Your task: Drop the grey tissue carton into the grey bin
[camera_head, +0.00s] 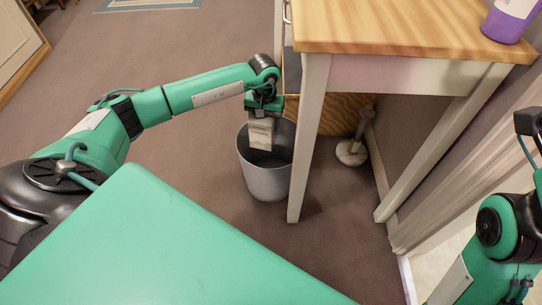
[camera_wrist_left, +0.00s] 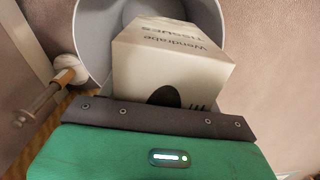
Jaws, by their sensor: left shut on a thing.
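The grey bin (camera_head: 263,183) stands on the floor beside the table's front leg in the head view. Its rim (camera_wrist_left: 88,60) shows in the left wrist view. My left gripper (camera_head: 263,115) is above the bin and shut on the tissue carton (camera_head: 261,134), a pale grey-white box. The carton hangs over the bin's mouth, its lower end at about the rim in the picture. In the left wrist view the carton (camera_wrist_left: 170,60) shows printed letters and a dark oval, with the bin's opening behind it. My right arm is at the right edge of the head view; its gripper is not clearly visible.
A wooden-topped table (camera_head: 400,28) with pale legs stands right beside the bin. A purple bottle (camera_head: 508,18) is on it. A small stand with a round pale base (camera_head: 351,152) is on the floor behind the leg. Open floor lies left of the bin.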

